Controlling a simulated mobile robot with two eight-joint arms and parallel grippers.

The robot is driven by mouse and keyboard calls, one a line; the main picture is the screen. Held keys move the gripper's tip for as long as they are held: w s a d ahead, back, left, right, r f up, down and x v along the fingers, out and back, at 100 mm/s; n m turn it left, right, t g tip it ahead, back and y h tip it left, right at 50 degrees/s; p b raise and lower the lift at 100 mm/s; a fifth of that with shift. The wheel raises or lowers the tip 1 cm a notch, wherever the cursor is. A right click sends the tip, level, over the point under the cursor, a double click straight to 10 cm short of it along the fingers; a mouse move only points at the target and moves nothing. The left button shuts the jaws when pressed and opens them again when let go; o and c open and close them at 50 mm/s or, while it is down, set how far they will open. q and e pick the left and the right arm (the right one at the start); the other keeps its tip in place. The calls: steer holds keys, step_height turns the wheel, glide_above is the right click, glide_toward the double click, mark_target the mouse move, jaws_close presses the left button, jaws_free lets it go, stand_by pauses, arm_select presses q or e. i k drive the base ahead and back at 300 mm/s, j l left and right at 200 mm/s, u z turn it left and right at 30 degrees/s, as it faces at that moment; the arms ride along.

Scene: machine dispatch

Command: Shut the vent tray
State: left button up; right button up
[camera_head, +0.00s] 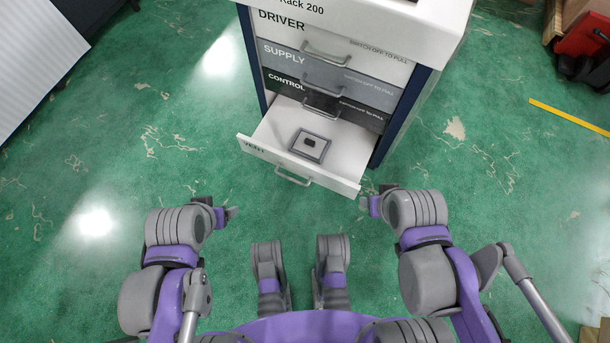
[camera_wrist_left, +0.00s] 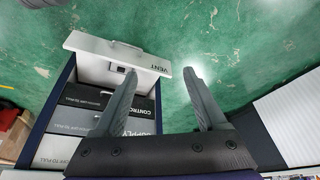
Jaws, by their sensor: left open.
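The white vent tray (camera_head: 275,130) is pulled out from the bottom of the rack cabinet. Its front panel, marked VENT, carries a grey bar handle (camera_head: 294,178). A grey square frame with a small dark block (camera_head: 309,144) lies inside the tray. My left gripper (camera_head: 232,212) is open and empty, left of and in front of the tray, apart from it. In the left wrist view its spread fingers (camera_wrist_left: 160,73) show with the tray's front panel (camera_wrist_left: 115,50) beyond to the left. My right gripper (camera_head: 366,201) is close to the tray's right front corner; its fingers are too small to read.
The cabinet's driver (camera_head: 370,68), supply (camera_head: 360,87) and control (camera_head: 362,114) drawers above look closed. Green floor lies clear around the tray's front. A white panel (camera_head: 35,60) stands at upper left, and red and black gear (camera_head: 582,45) at upper right.

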mark_target(341, 166)
steer(key=i+l+u, duration=0.2)
steer(key=l, duration=0.45)
steer(key=l+u, duration=0.15)
steer(key=l, duration=0.5)
